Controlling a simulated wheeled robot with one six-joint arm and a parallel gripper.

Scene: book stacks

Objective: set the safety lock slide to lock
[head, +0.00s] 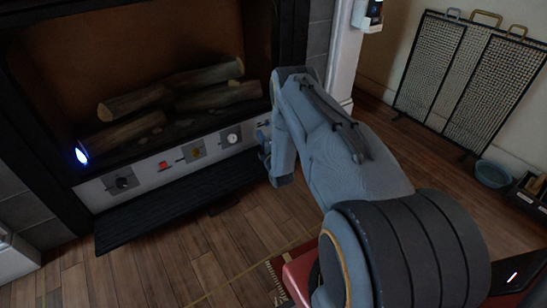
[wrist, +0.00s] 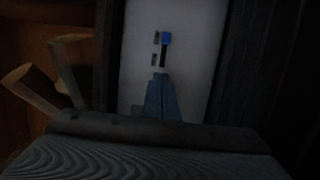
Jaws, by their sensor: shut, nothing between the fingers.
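In the wrist view, a small blue slide knob (wrist: 167,38) sits at the upper end of a short dark slot (wrist: 163,57) on a pale panel. Two small dark label marks lie left of the slot, too small to read. My gripper (wrist: 163,76) is shut and empty. Its tips point at the slot's lower end, with the knob apart beyond them; contact with the panel cannot be told. In the head view, my gripper (head: 264,150) is at the right end of the pale control panel (head: 143,180), and my arm hides most of that end.
A fireplace with logs (head: 175,92) is above the panel, with a blue flame (head: 81,155) at left. The panel also bears a black knob (head: 122,182), a red button (head: 163,165) and a white dial (head: 232,138). A dark open flap (head: 165,205) juts out below. A mesh screen (head: 465,75) stands right.

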